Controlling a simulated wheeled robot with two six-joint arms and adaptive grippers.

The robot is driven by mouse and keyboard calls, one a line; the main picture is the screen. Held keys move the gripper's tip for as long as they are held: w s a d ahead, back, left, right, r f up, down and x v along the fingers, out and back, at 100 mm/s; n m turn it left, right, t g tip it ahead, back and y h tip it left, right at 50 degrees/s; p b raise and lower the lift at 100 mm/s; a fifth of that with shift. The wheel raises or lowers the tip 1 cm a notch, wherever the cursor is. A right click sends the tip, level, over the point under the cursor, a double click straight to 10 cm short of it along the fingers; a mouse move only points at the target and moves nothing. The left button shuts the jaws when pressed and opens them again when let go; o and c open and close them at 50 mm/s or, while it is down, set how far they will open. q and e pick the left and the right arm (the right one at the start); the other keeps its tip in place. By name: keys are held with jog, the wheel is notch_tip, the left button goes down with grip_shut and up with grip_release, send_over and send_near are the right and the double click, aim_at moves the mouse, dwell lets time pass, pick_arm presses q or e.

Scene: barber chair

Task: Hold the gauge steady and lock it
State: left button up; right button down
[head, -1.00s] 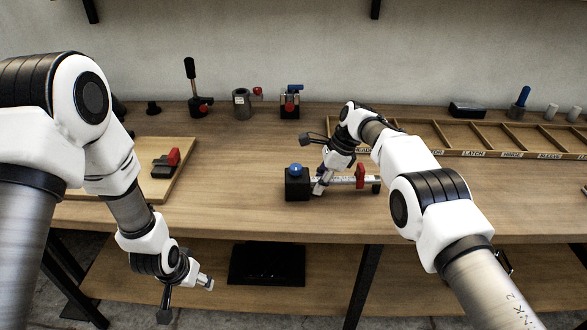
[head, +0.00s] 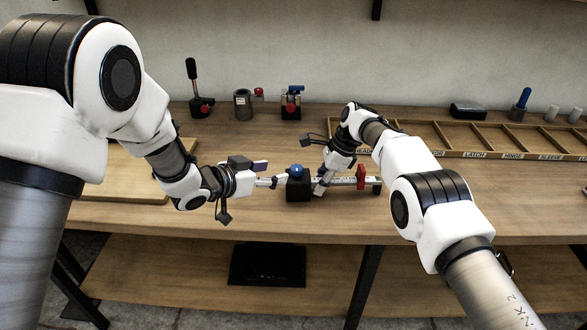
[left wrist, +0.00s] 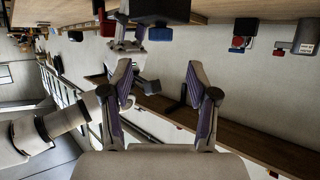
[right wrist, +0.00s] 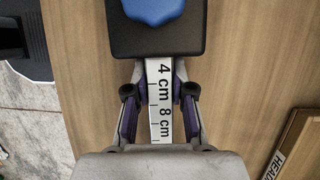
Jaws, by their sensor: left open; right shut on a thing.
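The gauge has a black block (head: 298,190) with a blue knob (head: 297,170) on top and a white ruled bar (head: 342,181) running right to a red piece (head: 361,176). In the right wrist view, my right gripper (right wrist: 160,90) is shut on the ruled bar (right wrist: 160,105) close to the block, next to the "4 cm" mark. It shows in the head view (head: 320,187) just right of the block. My left gripper (head: 267,175) is open and empty, just left of the block. In the left wrist view, the blue knob (left wrist: 160,34) appears beyond the spread fingers (left wrist: 158,70).
At the back stand a black-handled clamp (head: 194,95), a grey cylinder (head: 243,104) and a red-and-blue fixture (head: 291,103). A labelled compartment tray (head: 480,135) lies at the back right. A wooden board (head: 115,185) lies left, partly behind my left arm. The front right tabletop is clear.

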aim_at(295, 168)
pick_arm(q)
jog(key=x, duration=0.9)
jog(key=shift+f, duration=0.15)
jog(key=shift+a, duration=0.1)
grip_shut()
